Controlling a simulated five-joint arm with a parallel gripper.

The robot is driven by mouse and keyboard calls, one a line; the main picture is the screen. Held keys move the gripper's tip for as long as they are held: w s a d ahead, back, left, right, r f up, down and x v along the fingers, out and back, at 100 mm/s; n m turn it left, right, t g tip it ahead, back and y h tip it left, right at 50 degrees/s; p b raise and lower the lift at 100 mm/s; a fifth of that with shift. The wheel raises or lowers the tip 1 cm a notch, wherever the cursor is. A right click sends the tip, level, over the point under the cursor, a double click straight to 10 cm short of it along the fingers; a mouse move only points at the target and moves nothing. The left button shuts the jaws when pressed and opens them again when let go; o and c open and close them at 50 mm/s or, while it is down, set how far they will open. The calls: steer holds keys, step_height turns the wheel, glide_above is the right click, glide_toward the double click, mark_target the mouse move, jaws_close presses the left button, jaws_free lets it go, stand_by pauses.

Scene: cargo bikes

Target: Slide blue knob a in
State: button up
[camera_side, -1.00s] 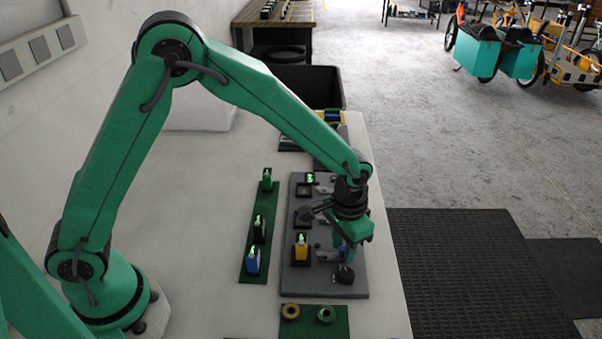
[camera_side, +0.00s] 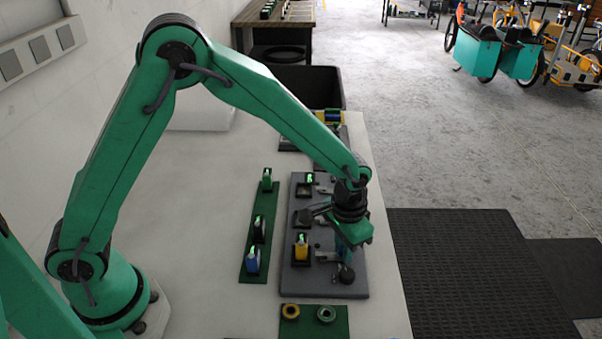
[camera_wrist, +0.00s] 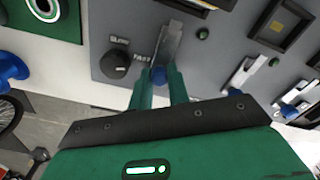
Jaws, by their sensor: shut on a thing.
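My gripper (camera_wrist: 160,92) is shut on a blue knob (camera_wrist: 158,76) at the near end of a grey metal slide strip on the grey panel (camera_wrist: 222,25). I take this knob as blue knob a; no letter on it is readable. In the side view my gripper (camera_side: 346,258) points down at the right part of the panel (camera_side: 325,286), just behind the black dial (camera_side: 346,274). The fingers hide the knob there. Two other metal slides show at the right of the wrist view, one with a small blue knob (camera_wrist: 273,62).
The black dial (camera_wrist: 115,65) stands close to the left of my fingers. A yellow block (camera_side: 301,250) stands in a panel socket. A green strip (camera_side: 246,272) with upright blocks lies left of the panel. A green plate (camera_side: 310,318) with two rings lies in front.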

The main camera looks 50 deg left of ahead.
steer(key=shift+s+a+f, duration=0.3)
steer(key=shift+s+a, duration=0.45)
steer(key=shift+s, duration=0.2)
steer(key=o, duration=0.7)
steer(key=shift+r, duration=0.1)
steer(key=shift+w+r, duration=0.15)
steer(key=shift+r, duration=2.2)
steer(key=shift+w+d, duration=0.1)
steer(key=w+d+r, duration=0.3)
steer(key=w+d, duration=0.1)
